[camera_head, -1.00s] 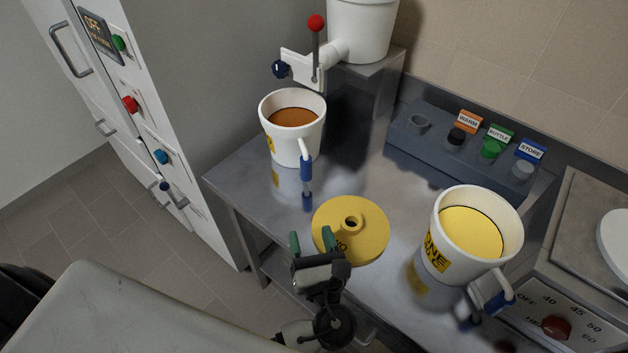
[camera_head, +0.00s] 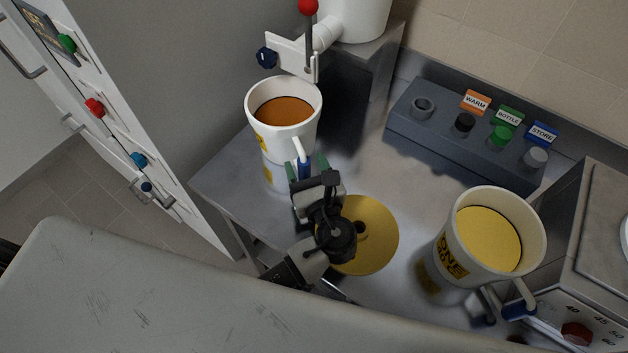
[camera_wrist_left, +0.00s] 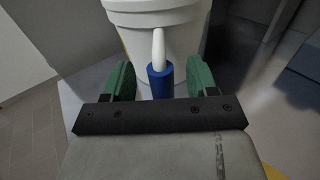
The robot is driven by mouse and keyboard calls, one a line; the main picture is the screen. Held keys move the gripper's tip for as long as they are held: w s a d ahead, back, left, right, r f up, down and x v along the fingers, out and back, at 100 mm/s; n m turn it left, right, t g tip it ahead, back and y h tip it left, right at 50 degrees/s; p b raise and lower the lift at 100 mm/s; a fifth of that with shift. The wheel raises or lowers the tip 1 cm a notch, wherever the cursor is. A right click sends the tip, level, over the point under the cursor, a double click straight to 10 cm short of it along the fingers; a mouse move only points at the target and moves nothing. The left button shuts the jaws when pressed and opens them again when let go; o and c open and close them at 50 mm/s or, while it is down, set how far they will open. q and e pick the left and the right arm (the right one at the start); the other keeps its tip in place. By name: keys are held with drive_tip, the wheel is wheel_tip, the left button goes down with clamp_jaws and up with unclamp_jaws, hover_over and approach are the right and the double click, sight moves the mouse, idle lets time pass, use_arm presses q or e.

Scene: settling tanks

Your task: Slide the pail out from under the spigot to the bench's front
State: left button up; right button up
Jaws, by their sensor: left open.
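The pail is a white bucket (camera_head: 283,121) with brown liquid in it, standing on the steel bench (camera_head: 353,165) below the spigot (camera_head: 320,38). Its handle has a blue grip (camera_head: 304,170) facing me. My left gripper (camera_head: 306,174) is open at this grip. In the left wrist view the blue grip (camera_wrist_left: 161,82) stands between the two green fingers, with a gap on each side. The white pail (camera_wrist_left: 155,35) fills the space beyond. The fingers partly hide the grip's lower end in the head view. My right gripper is not in view.
A yellow lid (camera_head: 376,232) lies on the bench beside and partly under my left gripper. A second white pail (camera_head: 488,240) with yellow contents stands at the right, near a heater (camera_head: 590,270). A grey rack (camera_head: 470,135) with labelled plugs is at the back. A cabinet stands left.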

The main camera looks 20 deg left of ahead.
sight(300, 154)
use_arm(q)
drive_tip(key=shift+x, duration=1.95)
drive_tip(key=shift+c, duration=0.5)
clamp_jaws()
drive_tip(key=shift+s+a+p, duration=0.25)
drive_tip(key=shift+s+p, duration=0.25)
drive_tip(key=shift+s, duration=0.2)
drive_tip(key=shift+s+a+p, duration=0.25)
drive_tip(key=shift+s+p, duration=0.25)
drive_tip(key=shift+s, duration=0.2)
drive_tip(key=shift+s+a+p, duration=0.25)
drive_tip(key=shift+s+p, duration=0.25)
drive_tip(key=shift+s, duration=0.2)
drive_tip(key=shift+s+a+p, duration=0.3)
drive_tip(key=shift+s+p, duration=0.15)
drive_tip(key=shift+s, duration=0.35)
drive_tip(key=shift+s+a+p, duration=0.3)
drive_tip(key=shift+s+p, duration=0.1)
drive_tip(key=shift+s, duration=0.45)
drive_tip(key=shift+s+a+p, duration=0.3)
drive_tip(key=shift+s+p, duration=0.15)
drive_tip(key=shift+s, duration=0.35)
drive_tip(key=shift+p, duration=0.3)
